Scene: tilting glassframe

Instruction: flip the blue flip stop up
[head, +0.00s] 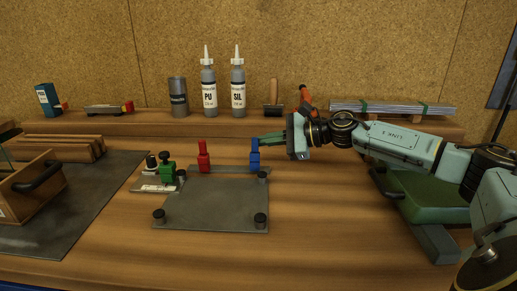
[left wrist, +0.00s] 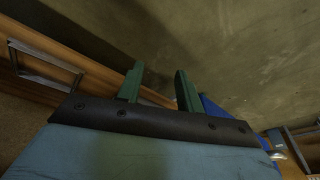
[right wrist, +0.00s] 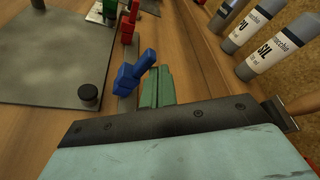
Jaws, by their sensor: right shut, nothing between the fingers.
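The blue flip stop (head: 254,160) stands at the back right corner of the grey plate (head: 212,207), on a metal rail. In the right wrist view the blue flip stop (right wrist: 127,78) shows a thick body with a narrower part sticking out. My right gripper (head: 267,139) is shut and empty, just right of the blue stop's top. Its green fingers (right wrist: 154,80) lie close beside the stop; I cannot tell whether they touch. My left gripper (left wrist: 158,76) is open and empty, seen only in its own wrist view, away from the plate.
A red stop (head: 203,157) and a green block (head: 167,172) stand to the left along the plate. Black round posts (head: 260,220) stand at the plate's corners. Two bottles (head: 238,85) and a grey can (head: 177,97) stand on the back shelf. A wooden box (head: 32,187) sits left.

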